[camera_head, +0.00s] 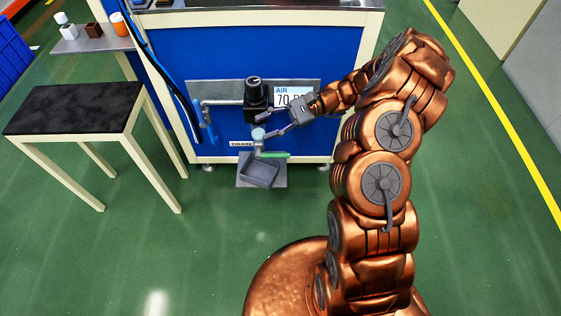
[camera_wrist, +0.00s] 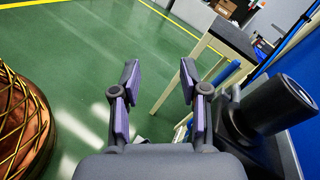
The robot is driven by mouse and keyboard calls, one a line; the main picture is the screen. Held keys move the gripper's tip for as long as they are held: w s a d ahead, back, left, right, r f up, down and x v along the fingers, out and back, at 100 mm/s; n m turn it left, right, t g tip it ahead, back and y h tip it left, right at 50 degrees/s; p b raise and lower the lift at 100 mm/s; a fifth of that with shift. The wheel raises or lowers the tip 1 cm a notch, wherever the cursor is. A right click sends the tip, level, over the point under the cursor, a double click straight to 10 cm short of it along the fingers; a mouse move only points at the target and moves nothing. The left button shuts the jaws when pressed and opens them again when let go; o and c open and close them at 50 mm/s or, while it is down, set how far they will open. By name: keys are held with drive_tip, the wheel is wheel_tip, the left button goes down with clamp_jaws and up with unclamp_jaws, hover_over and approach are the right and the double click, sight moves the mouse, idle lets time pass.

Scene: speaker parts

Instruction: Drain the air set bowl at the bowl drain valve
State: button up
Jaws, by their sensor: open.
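The air set (camera_head: 256,92) is a black regulator with a round knob on the front of the blue machine. Its black body also shows large at the right of the wrist view (camera_wrist: 272,108). A pale fitting (camera_head: 258,134) sits below it; I cannot clearly tell the bowl from it. The drain valve has a green lever (camera_head: 273,154), lying roughly level just under the fitting, beside a DRAIN label (camera_head: 241,143). My gripper (camera_head: 271,122) is open and empty, in front of the air set and above the lever. In the wrist view its fingers (camera_wrist: 160,82) are apart.
A grey tray (camera_head: 262,173) stands on the floor below the valve. A black-topped table (camera_head: 75,108) stands at the left. A shelf (camera_head: 92,42) holds small containers. The green floor around is free.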

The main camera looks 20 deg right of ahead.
drive_tip(key=w+d+f+m+t+b, duration=0.2)
drive_tip(key=d+f+m+t+b, duration=0.3)
drive_tip(key=f, duration=0.6)
drive_tip(key=m+t+b, duration=0.2)
drive_tip(key=m, duration=0.1)
approach(280, 154)
drive_tip(key=a+f, duration=0.1)
drive_tip(key=a, duration=0.1)
drive_tip(key=shift+w+b+x, duration=0.15)
drive_tip(key=shift+b+x, duration=0.15)
drive_tip(key=shift+x, duration=1.7)
drive_tip(key=shift+w+b+x, duration=0.2)
drive_tip(key=shift+b+x, duration=0.1)
drive_tip(key=shift+x, duration=1.7)
drive_tip(key=shift+d, duration=0.1)
clamp_jaws()
